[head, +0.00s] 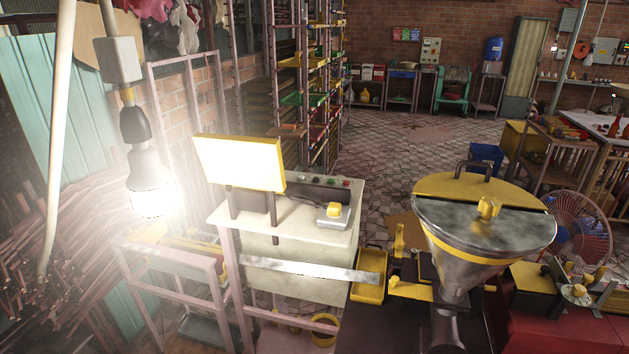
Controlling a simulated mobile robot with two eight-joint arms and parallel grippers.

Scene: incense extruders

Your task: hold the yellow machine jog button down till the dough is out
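A yellow jog button (334,209) sits on a small grey box on top of a pale cabinet (300,262). Nothing touches the button. The yellow machine (460,238) stands to the right, with a metal cone hopper, a yellow lid with a dark handle, and a yellow band. A yellow tray (369,290) is between the cabinet and the machine. I cannot make out any dough; the inside of the hopper is hidden by its lid. Neither of my grippers is in view.
A bright hanging lamp (147,180) is in the left foreground. A lit yellow-framed panel (239,163) stands at the cabinet's left, near a row of small switches (325,181). A fan (578,223) is at the right. Patterned floor (420,145) lies open behind the machine.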

